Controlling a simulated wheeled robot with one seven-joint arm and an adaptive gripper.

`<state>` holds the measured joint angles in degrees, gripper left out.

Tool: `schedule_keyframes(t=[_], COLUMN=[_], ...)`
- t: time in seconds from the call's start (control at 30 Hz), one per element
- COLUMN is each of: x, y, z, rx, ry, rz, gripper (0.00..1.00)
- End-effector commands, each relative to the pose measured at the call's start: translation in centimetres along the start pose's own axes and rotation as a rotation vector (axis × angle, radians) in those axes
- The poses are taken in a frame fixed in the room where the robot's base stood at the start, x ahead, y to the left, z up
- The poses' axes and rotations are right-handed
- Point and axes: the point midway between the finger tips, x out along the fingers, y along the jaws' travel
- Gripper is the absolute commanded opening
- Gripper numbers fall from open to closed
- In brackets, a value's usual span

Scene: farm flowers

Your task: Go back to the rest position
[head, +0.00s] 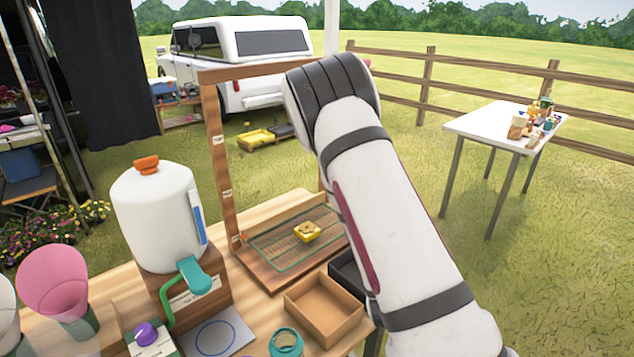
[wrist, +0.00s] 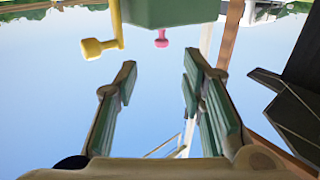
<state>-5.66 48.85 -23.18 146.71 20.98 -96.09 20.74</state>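My gripper (wrist: 158,78) shows in the wrist view with its two green-padded fingers spread apart. Nothing is between them, and mostly pale blue sky shows behind. In the head view my white arm with dark bands rises through the middle right, and the gripper itself is not visible there. A green block (wrist: 168,12) with a yellow knob (wrist: 92,48) and a pink knob (wrist: 162,40) hangs in at the top of the wrist view, beyond the fingertips. I cannot tell how far away it is.
A wooden frame (head: 217,150) stands beside my arm. A white table (head: 482,127) stands right.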

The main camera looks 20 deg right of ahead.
Motion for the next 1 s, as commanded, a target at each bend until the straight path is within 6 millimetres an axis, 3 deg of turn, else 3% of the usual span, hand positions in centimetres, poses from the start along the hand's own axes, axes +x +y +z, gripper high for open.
schedule_keyframes(t=[0.27, 0.57, 0.77, 1.0], x=[0.4, -0.3, -3.4, -9.8], y=[-0.3, -3.9, -7.0, -9.7], z=[-0.4, -2.2, -4.5, -8.3], rx=[0.038, 0.171, 0.198, 0.144], ry=[-0.05, -0.349, -0.552, -0.764], rz=[0.012, -0.015, -0.106, -0.253], gripper=[0.37, 0.37, 0.37, 0.37])
